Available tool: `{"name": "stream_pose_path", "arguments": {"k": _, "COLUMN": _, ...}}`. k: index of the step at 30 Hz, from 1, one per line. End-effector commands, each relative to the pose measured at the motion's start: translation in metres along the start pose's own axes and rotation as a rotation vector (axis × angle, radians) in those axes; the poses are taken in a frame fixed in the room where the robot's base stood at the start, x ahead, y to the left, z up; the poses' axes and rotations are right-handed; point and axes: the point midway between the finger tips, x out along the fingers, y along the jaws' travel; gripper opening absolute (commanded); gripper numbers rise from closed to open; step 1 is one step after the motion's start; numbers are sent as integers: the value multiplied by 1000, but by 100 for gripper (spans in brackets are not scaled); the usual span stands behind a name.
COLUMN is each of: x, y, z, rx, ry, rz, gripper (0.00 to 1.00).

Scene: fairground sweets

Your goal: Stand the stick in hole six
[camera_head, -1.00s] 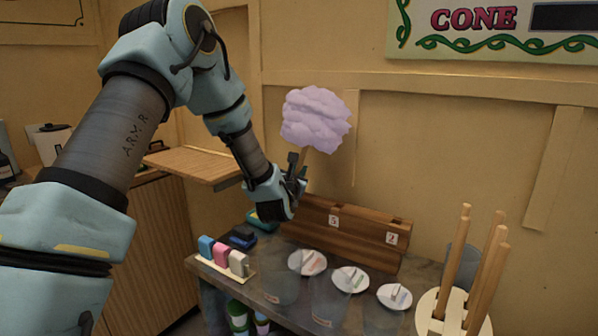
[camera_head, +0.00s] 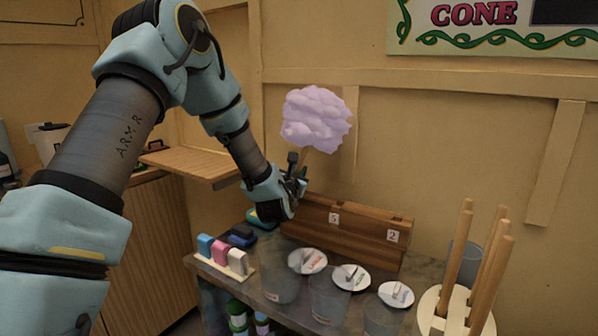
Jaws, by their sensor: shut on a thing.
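A stick (camera_head: 303,158) topped with a pale lilac cotton-candy cloud (camera_head: 316,118) stands nearly upright, leaning slightly. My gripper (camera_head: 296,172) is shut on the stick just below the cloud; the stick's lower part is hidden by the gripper. A brown wooden rack (camera_head: 345,231) lies behind and below, along the back of the counter. Its visible number labels read about 5 (camera_head: 334,218) and 2 (camera_head: 392,236). A hole six is not readable; my gripper hides part of the rack's left end.
Pink, blue and white blocks (camera_head: 220,251) sit at the counter's left. Several wooden sticks (camera_head: 459,258) stand in a round cream holder (camera_head: 428,312) at right. A wooden shelf (camera_head: 193,165) juts out at left.

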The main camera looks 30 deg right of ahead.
Motion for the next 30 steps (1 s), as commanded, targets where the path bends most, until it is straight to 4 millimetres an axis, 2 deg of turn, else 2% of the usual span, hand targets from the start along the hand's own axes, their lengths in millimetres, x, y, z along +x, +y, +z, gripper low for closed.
{"name": "stream_pose_path", "arguments": {"k": 17, "x": 0, "y": -5, "z": -16, "rx": -1, "ry": 1, "rz": -1, "gripper": 0}}
{"name": "stream_pose_path", "arguments": {"k": 18, "x": 0, "y": -5, "z": -15, "rx": -1, "ry": 1, "rz": -1, "gripper": 19}}
{"name": "stream_pose_path", "arguments": {"k": 27, "x": 0, "y": -4, "z": -14, "rx": 0, "ry": 0, "rz": 0, "gripper": 52}}
{"name": "stream_pose_path", "arguments": {"k": 30, "x": 0, "y": -4, "z": -14, "rx": 0, "ry": 0, "rz": 0, "gripper": 53}}
